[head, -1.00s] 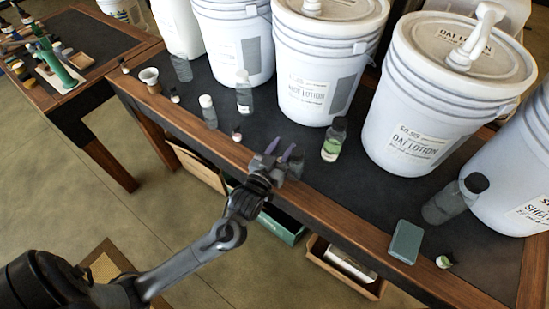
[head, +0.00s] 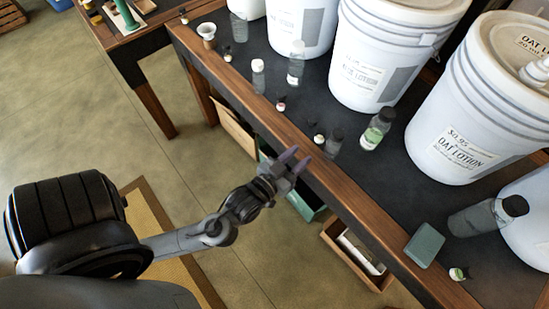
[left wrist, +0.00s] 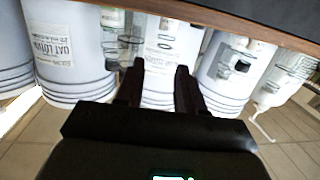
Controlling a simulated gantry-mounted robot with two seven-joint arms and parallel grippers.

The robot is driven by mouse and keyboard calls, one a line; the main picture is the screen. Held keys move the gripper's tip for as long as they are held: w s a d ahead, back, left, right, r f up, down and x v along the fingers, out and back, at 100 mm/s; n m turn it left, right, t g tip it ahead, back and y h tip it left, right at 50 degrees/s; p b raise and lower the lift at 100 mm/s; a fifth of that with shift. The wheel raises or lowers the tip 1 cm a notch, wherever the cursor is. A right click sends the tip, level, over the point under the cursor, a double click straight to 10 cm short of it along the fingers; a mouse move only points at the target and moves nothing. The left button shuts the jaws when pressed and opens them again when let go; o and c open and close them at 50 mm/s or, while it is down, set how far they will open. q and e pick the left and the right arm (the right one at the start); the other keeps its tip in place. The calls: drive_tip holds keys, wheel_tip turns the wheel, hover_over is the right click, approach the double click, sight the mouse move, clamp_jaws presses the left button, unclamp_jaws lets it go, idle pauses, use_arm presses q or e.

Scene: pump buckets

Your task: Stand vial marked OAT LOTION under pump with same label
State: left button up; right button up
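A vial with a black cap and a green-and-white label (head: 374,133) stands left of the bucket. I cannot read any vial's label. My left gripper (head: 294,162) is open and empty by the table's front edge, apart from the vials; its fingers show in the left wrist view (left wrist: 158,85). My right gripper is not in view.
More white buckets (head: 375,55) line the back. Several clear vials (head: 258,76) stand further left, with small caps or stoppers near the front. A green block (head: 425,245) sits by the front edge.

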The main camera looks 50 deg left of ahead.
use_arm(q)
drive_tip(key=s+d+f+m+g+h, duration=0.1)
drive_tip(key=s+d+f+g+h, duration=0.1)
drive_tip(key=f+g, duration=0.4)
drive_tip(key=shift+s+d+m+h, duration=0.4)
drive_tip(key=shift+s+d, duration=0.3)
drive_tip(key=shift+s, duration=0.3)
drive_tip(key=o, duration=0.3)
drive_tip(key=s+f+g, duration=0.1)
drive_tip(key=s+g, duration=0.1)
drive_tip(key=s, duration=0.1)
drive_tip(key=s+f+m+g, duration=0.1)
drive_tip(key=s+g, duration=0.1)
drive_tip(key=s, duration=0.1)
drive_tip(key=s+f+g, duration=0.1)
drive_tip(key=s+g, duration=0.1)
drive_tip(key=s, duration=0.1)
drive_tip(key=shift+s+d+m+g, duration=0.1)
drive_tip(key=shift+m+g, duration=0.2)
drive_tip(key=shift+m, duration=0.1)
drive_tip(key=shift+o, duration=0.7)
drive_tip(key=shift+s, duration=0.4)
